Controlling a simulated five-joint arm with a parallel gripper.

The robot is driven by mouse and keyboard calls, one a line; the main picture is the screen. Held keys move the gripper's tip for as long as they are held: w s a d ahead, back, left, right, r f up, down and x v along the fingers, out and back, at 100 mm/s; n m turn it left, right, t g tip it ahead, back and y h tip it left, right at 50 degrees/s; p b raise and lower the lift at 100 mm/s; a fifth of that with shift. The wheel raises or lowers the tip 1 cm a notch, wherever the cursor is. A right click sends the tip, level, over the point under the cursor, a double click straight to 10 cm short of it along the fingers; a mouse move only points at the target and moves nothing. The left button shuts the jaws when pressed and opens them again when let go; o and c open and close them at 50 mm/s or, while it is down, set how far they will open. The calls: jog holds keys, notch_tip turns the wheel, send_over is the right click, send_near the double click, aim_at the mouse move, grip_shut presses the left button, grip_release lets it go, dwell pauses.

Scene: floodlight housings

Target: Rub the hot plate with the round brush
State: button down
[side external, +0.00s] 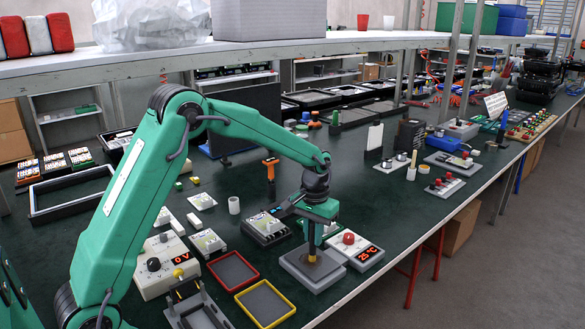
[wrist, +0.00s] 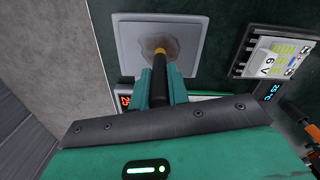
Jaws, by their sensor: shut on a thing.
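The hot plate is a square grey plate (side external: 320,278) on the bench's front right, next to its control box (side external: 355,249) with a red knob and a red "25 °C" display. It also shows at the top of the wrist view (wrist: 125,42). My gripper (side external: 312,236) points down above the plate. In the wrist view its green fingers (wrist: 161,85) are shut on the dark handle of the round brush (wrist: 160,92). The brush's tan end meets the plate near its middle. A brownish patch surrounds the end; I cannot tell whether it is a stain or spread bristles.
A red-rimmed tray (side external: 233,271) and a yellow-rimmed tray (side external: 265,303) lie left of the plate. A power supply (side external: 165,265) reading "0 V" stands farther left. The bench edge is close at right.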

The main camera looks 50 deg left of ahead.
jog(key=shift+a, duration=1.95)
jog(key=shift+d, duration=4)
notch_tip(320, 180, up, 8)
jog(key=shift+a, duration=0.15)
jog(key=shift+f, duration=3.4)
jog(key=shift+a+f, duration=0.45)
jog(key=shift+f, duration=0.15)
jog(key=shift+a, duration=3.4)
jog(key=shift+d, duration=3.95)
notch_tip(320, 180, up, 8)
